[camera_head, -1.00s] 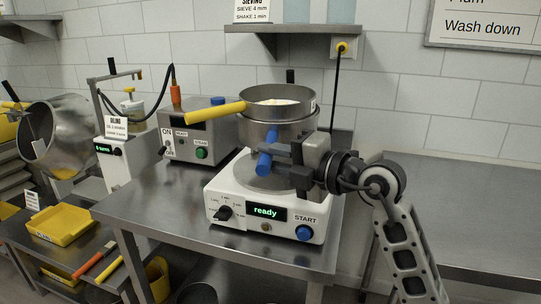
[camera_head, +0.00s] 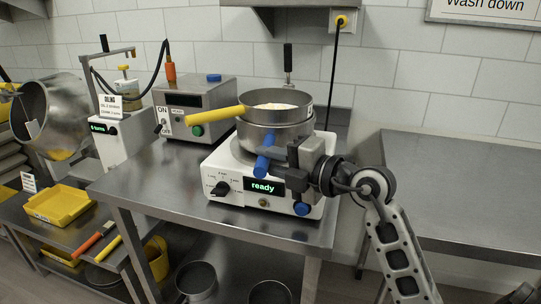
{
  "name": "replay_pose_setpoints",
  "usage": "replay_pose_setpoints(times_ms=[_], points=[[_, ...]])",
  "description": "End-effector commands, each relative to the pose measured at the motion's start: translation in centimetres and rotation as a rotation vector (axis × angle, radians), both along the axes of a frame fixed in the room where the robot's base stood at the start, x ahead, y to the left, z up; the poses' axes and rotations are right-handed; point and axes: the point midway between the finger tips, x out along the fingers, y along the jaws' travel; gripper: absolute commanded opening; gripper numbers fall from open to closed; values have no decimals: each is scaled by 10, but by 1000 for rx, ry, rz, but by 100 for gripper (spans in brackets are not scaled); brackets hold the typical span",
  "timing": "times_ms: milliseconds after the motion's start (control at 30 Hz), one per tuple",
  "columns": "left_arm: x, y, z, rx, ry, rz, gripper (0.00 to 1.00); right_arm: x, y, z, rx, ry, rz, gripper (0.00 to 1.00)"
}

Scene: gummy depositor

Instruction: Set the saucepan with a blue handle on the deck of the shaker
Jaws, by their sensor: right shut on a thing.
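The steel saucepan (camera_head: 290,138) with a blue handle (camera_head: 262,164) is over the deck of the white shaker (camera_head: 222,172). It looks roughly level and very close to the deck; I cannot tell if its base touches. A round sieve (camera_head: 292,112) with a yellow handle (camera_head: 215,115) sits in its top, holding pale contents. My right gripper (camera_head: 278,163) is shut on the blue handle from the right and hides part of the saucepan and deck. The shaker's display (camera_head: 263,187) reads "ready". My left gripper is out of view.
A grey control box (camera_head: 194,108) stands behind left of the shaker, on the steel table (camera_head: 152,185). A metal drum (camera_head: 55,115) and yellow tray (camera_head: 58,205) are at the left. Pans lie on the lower shelf. The right-hand table (camera_head: 455,190) is clear.

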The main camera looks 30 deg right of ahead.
Motion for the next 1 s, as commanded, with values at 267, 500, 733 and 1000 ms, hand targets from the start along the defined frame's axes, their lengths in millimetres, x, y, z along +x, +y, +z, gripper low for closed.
replay_pose_setpoints(times_ms=[267, 500, 733, 1000], points=[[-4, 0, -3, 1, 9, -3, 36, 0, 0, 1, -4, -13, -1, 0], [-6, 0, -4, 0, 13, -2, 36, 0, 0, 2, -4, -12, -2, 0], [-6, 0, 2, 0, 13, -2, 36, 0, 0, 3, -3, -11, -2, 0], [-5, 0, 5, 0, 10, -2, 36, -1, 0, 2, -5, -12, -2, 0]])
